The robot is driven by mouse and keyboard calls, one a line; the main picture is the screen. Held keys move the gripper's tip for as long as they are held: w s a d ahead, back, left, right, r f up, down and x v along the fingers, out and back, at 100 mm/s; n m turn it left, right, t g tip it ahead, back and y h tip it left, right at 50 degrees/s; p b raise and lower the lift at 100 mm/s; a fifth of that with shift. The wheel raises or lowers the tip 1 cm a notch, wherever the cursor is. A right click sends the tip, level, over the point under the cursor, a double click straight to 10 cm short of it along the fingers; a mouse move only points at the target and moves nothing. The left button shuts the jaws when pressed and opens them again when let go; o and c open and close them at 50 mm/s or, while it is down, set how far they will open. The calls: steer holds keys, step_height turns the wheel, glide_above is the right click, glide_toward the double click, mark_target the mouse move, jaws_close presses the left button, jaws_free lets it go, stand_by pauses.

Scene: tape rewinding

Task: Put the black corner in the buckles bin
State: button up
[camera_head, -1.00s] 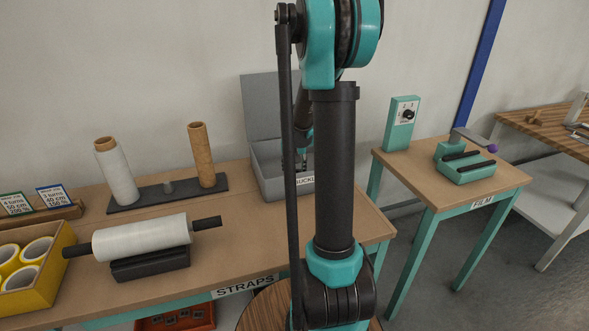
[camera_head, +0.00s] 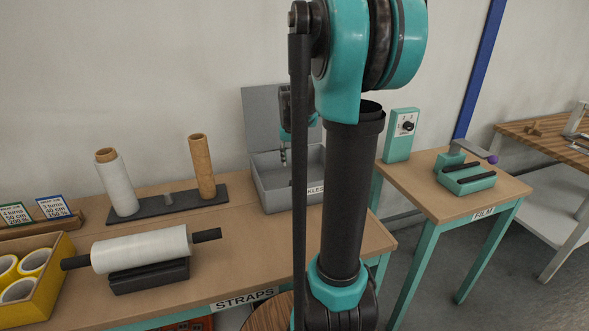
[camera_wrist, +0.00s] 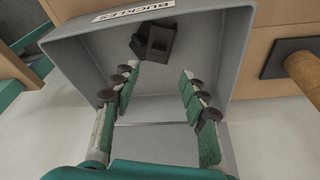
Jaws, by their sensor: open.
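The grey buckles bin (camera_head: 268,198) stands on the straps bench with its lid raised against the wall. The wrist view looks into the same bin (camera_wrist: 83,62), whose BUCKLES label is upside down at the top. The black corner (camera_wrist: 159,39) lies inside, on the floor near the labelled wall. My gripper (camera_wrist: 158,76) is open, its two green-padded fingers apart with nothing between them, and the black corner is beyond the fingertips. In the head view my gripper (camera_head: 283,157) is at the bin's opening, partly hidden by my arm.
A stand with a white roll (camera_head: 119,184) and a brown core (camera_head: 202,168) is left of the bin. A white film roll (camera_head: 140,249) and a yellow box (camera_head: 62,262) sit nearer. The film table (camera_head: 420,190) is at right.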

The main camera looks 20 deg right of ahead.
steer(key=s+a+f+n, duration=0.1)
steer(key=s+a+f, duration=0.2)
steer(key=s, duration=0.5)
steer(key=s+a+f+n, duration=0.2)
steer(key=s+f, duration=0.3)
steer(key=s, duration=0.3)
steer(key=s+a+f+n+t+y, duration=0.1)
steer(key=s+a+f, duration=0.3)
steer(key=s, duration=0.4)
steer(key=shift+a+n, duration=0.3)
steer(key=shift+a, duration=0.1)
